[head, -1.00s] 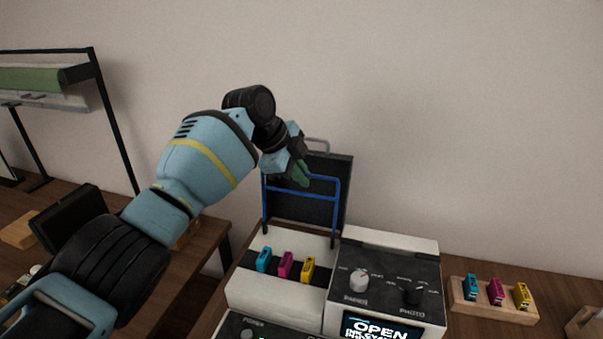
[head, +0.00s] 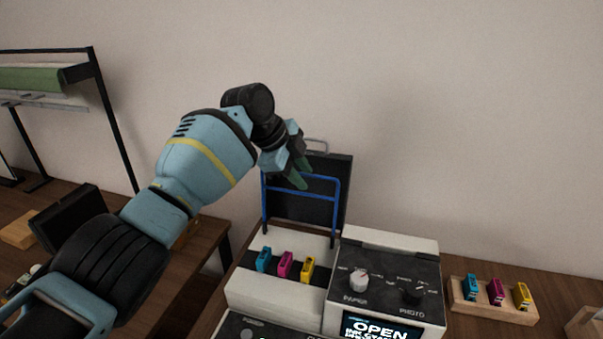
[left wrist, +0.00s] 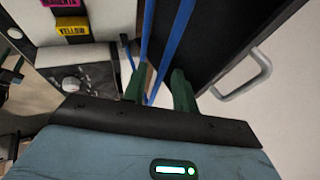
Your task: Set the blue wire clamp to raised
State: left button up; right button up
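The blue wire clamp (head: 337,205) stands upright at the back of the white printer (head: 270,293), in front of its raised dark lid (head: 345,170). My left gripper (head: 299,172) is at the clamp's top bar, towards its left half. In the left wrist view the green fingers (left wrist: 160,88) are apart, and part of the blue wire (left wrist: 172,45) shows between them. I cannot tell whether either finger touches the wire. My right gripper is not in view.
Cyan, magenta and yellow cartridges (head: 285,265) sit in the printer. A control panel (head: 385,280) with two knobs and an "OPEN" screen is to their right. A wooden holder (head: 490,308) with three more cartridges is further right. The wall is behind.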

pick_arm(q)
jog(key=v, duration=0.7)
jog(key=shift+r, duration=0.2)
jog(key=shift+a, duration=0.1)
